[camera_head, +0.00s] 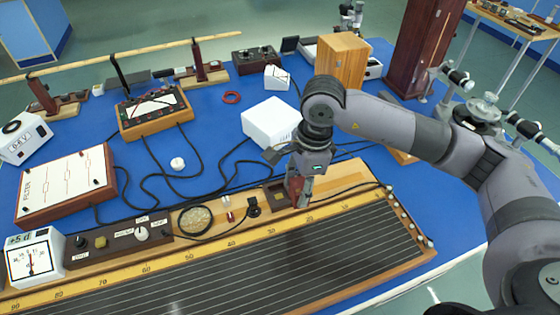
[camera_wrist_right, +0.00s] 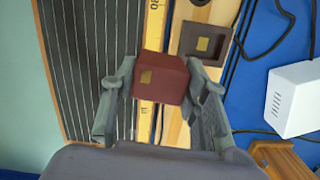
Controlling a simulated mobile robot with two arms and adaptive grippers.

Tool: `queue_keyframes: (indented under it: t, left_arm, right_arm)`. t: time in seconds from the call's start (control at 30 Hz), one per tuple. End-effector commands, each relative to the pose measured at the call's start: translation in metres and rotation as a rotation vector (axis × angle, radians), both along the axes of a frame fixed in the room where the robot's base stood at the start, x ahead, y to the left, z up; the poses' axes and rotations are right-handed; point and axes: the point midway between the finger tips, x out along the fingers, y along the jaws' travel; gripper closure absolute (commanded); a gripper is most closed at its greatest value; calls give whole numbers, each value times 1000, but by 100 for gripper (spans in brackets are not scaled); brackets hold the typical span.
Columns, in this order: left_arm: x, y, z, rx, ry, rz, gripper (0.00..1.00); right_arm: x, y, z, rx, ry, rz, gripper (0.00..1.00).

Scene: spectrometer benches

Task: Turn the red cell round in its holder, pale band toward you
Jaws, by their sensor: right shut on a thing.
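My right gripper (camera_head: 299,188) is shut on the red cell (camera_wrist_right: 160,80), a dark red block between its two fingers in the right wrist view. A small pale yellowish patch shows on one side of the cell. In the head view the fingers mostly hide the cell. A dark square holder (camera_wrist_right: 196,43) with a yellowish patch in its floor lies beside the cell in the wrist view, empty and apart from it. The holder (camera_head: 279,197) also shows just left of my gripper in the head view. My left gripper is not in view.
The slide-wire board (camera_head: 345,245) with its yellow scale lies in front of the gripper. A white box (camera_head: 270,122) and black cables stand behind it.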

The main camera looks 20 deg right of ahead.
Motion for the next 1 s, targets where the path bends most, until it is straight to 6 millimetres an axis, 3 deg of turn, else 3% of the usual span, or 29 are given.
queue_keyframes:
  t: [0.5, 1.0]
  left_arm:
    - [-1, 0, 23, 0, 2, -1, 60]
    - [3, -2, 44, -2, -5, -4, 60]
  right_arm:
    - [40, 13, 3, 0, 1, -1289, 91]
    - [67, 22, -1, -3, 1, -2575, 91]
